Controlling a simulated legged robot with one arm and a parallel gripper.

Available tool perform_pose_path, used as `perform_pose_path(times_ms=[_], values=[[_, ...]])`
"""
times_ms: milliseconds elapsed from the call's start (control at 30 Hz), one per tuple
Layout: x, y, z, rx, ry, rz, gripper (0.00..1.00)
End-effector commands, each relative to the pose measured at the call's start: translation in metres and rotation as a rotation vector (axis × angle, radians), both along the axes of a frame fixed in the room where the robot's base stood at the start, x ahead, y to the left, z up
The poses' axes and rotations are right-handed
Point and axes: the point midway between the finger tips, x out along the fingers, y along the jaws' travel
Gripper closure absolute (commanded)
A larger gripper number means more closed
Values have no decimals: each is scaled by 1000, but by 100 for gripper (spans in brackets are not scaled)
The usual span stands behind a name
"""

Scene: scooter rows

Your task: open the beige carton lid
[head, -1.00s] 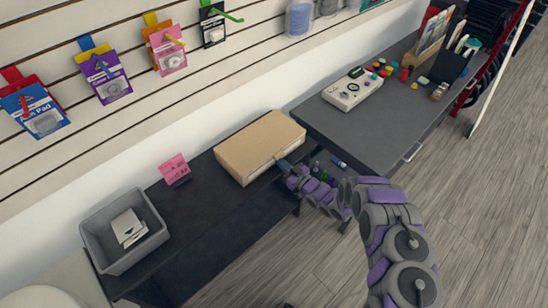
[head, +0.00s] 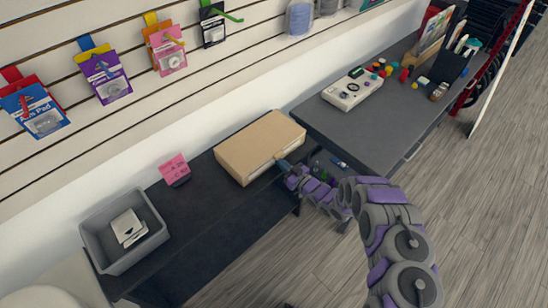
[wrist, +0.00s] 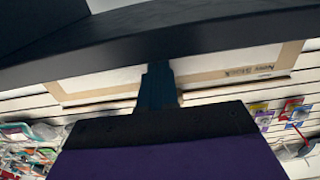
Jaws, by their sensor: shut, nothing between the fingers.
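The beige carton (head: 258,142) sits on the dark low bench against the wall, with its lid down as far as I can see. Its white front side carries a label and also shows in the wrist view (wrist: 205,75). My gripper (head: 284,165) is at the carton's front right edge, coming from the right. In the wrist view my gripper (wrist: 157,85) is shut and points at the carton's front side. Whether the fingertips touch the carton or the lid's edge I cannot tell.
A grey desk (head: 380,120) stands close right of the carton. Hanging packets line the slatted wall. Open floor lies in front.

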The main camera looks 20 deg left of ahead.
Motion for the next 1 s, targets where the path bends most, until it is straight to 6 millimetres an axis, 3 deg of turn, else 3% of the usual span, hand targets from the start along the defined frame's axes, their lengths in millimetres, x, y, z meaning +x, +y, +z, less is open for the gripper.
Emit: perform_pose_path(times_ms=[567, 1000], values=[[0, 0, 0, 0, 0, 0, 100], [0, 0, 11, 0, 0, 1, 100]])
